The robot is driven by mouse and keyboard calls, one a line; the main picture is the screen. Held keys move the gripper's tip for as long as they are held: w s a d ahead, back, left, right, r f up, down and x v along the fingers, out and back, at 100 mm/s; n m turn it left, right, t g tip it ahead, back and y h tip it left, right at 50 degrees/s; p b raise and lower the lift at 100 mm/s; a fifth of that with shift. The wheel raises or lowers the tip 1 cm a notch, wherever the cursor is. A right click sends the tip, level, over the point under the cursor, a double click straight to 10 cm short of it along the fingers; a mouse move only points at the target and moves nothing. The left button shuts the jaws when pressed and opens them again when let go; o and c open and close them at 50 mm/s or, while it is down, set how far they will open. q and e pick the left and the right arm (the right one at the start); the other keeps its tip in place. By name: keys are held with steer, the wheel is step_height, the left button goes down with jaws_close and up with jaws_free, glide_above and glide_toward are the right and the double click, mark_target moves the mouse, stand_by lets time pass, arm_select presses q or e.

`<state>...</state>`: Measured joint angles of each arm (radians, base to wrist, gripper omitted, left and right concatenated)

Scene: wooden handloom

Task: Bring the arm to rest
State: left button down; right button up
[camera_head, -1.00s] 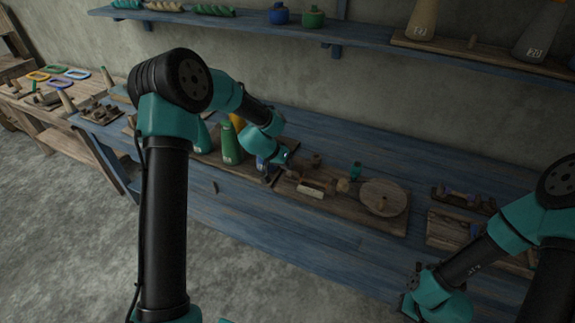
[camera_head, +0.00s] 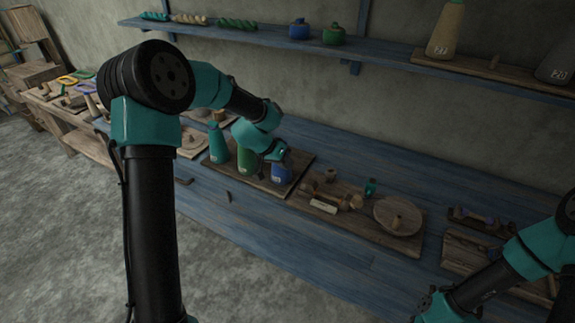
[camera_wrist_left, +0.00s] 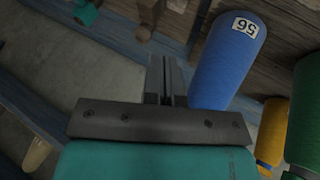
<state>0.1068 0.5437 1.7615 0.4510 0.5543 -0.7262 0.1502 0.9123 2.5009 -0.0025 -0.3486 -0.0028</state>
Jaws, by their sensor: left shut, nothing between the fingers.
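My left gripper (camera_head: 286,160) is at the end of the teal and black arm over the workbench, just behind and above a blue cone (camera_head: 281,172). In the left wrist view its fingers (camera_wrist_left: 166,78) are together with nothing between them. The blue cone (camera_wrist_left: 228,62), labelled 56, stands close beside the fingers in that picture; I cannot tell whether they touch. My right gripper (camera_head: 428,304) is low at the bottom right, and its jaws are too dark to read.
A green cone (camera_head: 246,160) and a teal cone (camera_head: 218,147) stand on the same wooden tray (camera_head: 300,158). A board (camera_head: 352,226) with a round wooden disc (camera_head: 398,212) lies to the right. A blue shelf (camera_head: 390,58) runs above.

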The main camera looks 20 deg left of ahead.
arm_select(q)
steer(key=s+d+f+n+g+y, duration=0.1)
steer(key=s+f, duration=0.2)
steer(key=f, duration=0.3)
steer(key=s+f+n+y, duration=0.1)
steer(key=s+f, duration=0.3)
steer(key=f, duration=0.2)
steer(key=s+d+f+n+g, duration=0.1)
steer(key=s+d+f, duration=0.1)
steer(key=s+f, duration=0.5)
steer(key=s+d+f+n+g, duration=0.1)
steer(key=s+d+f, duration=0.2)
steer(key=s+f, duration=0.4)
steer(key=s, duration=0.6)
steer(key=shift+s, duration=0.2)
steer(key=shift+w+d, duration=0.35)
steer(key=shift+d, duration=0.2)
arm_select(e)
steer(key=shift+s+d, duration=0.35)
steer(key=shift+d, duration=0.2)
